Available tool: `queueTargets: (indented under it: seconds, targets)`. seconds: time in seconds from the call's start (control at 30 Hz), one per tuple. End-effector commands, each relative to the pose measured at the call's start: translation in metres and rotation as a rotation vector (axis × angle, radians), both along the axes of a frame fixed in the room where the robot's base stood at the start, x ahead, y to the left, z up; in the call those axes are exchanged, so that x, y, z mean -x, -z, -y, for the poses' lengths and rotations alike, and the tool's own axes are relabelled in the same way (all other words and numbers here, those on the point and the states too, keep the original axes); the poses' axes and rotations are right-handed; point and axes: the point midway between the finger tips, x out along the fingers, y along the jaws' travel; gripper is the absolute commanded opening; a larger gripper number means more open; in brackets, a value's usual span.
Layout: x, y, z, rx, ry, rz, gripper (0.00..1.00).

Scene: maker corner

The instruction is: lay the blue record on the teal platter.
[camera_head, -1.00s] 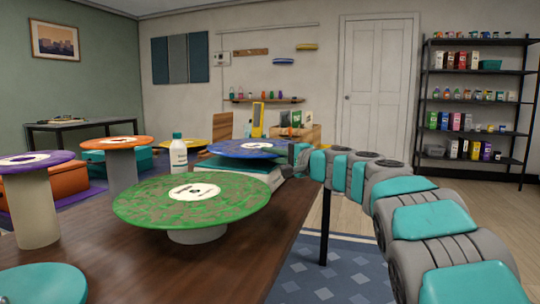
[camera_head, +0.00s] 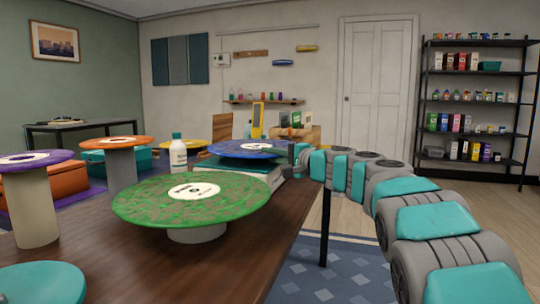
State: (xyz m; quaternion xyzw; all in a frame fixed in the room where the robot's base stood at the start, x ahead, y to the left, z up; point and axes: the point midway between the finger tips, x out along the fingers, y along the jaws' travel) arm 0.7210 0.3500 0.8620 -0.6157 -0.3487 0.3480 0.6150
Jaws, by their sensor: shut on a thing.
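The blue record (camera_head: 240,149), with a white label, lies flat above a small stack of books (camera_head: 262,172) at the table's right side. I cannot tell whether it touches the stack. My gripper (camera_head: 292,153) reaches in from the right and is shut on the record's right edge; its fingertips are mostly hidden. The teal platter (camera_head: 38,284) is at the near left corner, bare and partly cut off by the frame.
A green record (camera_head: 150,205) on a pale stand fills the table's middle, between the blue record and the teal platter. Purple (camera_head: 20,160) and orange (camera_head: 105,142) records top pillars at left. A white bottle (camera_head: 178,158) stands beside the blue record; a yellow disc (camera_head: 190,144) lies behind.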

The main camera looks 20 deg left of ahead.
Motion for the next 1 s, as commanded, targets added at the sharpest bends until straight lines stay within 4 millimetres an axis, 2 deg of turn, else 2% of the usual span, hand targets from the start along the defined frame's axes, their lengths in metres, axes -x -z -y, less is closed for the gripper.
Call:
queueTargets:
  seconds: [0.53,0.57,0.67,1.0]
  targets:
    - [0.0002,0.0103,-0.0001,-0.001,0.0,0.001,0.0]
    - [0.0001,0.0096,0.0,-0.001,0.0,0.001,0.11]
    - [0.0001,0.0091,0.0,-0.001,0.0,0.001,0.21]
    - [0.0019,0.0103,0.0038,-0.001,0.001,0.001,0.21]
